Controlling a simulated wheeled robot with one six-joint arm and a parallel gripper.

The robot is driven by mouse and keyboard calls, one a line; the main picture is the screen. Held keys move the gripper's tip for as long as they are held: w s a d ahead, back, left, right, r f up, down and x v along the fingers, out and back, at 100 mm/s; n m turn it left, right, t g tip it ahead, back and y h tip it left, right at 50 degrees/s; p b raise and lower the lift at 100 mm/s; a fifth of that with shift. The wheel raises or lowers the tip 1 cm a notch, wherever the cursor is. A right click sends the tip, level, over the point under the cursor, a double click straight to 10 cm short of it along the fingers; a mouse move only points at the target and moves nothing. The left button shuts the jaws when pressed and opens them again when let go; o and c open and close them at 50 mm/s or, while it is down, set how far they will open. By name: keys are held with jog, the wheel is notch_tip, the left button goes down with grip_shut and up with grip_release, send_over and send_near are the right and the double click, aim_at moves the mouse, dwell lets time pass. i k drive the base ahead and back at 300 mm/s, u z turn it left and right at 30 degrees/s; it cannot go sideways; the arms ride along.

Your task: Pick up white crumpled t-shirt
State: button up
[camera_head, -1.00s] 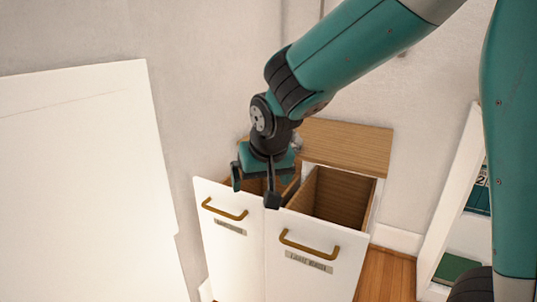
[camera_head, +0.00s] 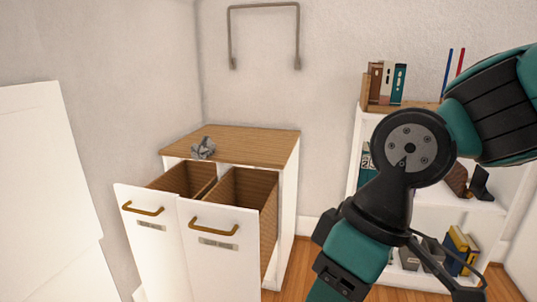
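A small crumpled grey-white cloth-like thing (camera_head: 203,148) lies on the wooden top of the cabinet, near its front left edge. It could be the t-shirt, but it is too small to tell. My gripper (camera_head: 352,262) is at the lower right, close to the camera and well to the right of the cabinet. Its fingertips are cut off or hidden, so I cannot see whether it is open or shut or holds anything.
The white cabinet (camera_head: 290,185) has two pulled-out drawers, the left drawer (camera_head: 145,240) and the right drawer (camera_head: 220,260), with brass handles. A white shelf unit (camera_head: 405,119) with books stands behind my arm. A white panel (camera_head: 40,190) is at the left.

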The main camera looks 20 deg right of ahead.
aim_at(206, 147)
jog(key=z, duration=0.3)
jog(key=k, duration=0.2)
jog(key=u, duration=1.15)
jog(key=i, duration=0.6)
jog(key=u, duration=0.4)
jog(key=i, duration=0.75)
jog(key=z, duration=0.8)
jog(key=i, duration=0.7)
jog(key=z, duration=0.75)
